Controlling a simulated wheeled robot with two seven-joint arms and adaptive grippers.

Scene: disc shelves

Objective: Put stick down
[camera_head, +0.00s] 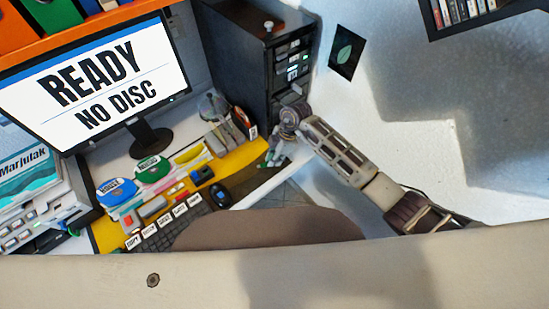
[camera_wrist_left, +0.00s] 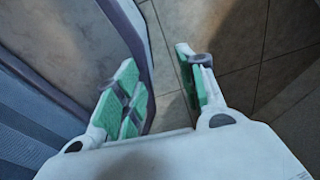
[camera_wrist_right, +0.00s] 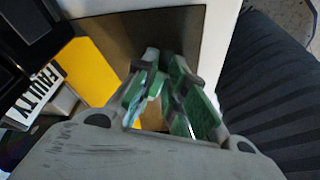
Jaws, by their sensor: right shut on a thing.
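My right gripper (camera_head: 272,158) is over the right end of the desk, beside the dark tower. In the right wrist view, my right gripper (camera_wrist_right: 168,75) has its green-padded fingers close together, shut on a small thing. The held stick is mostly hidden by the fingers, and its shape cannot be made out. Below the fingers are a dark mat area and the white desk edge. My left gripper (camera_wrist_left: 160,75) is open and empty, with floor tiles below and a panel beside it. It is not in the head view.
A box labelled FAULTY (camera_wrist_right: 38,95) stands left of my right gripper. A monitor (camera_head: 100,85) reads READY NO DISC. The dark tower (camera_head: 240,50) stands behind.

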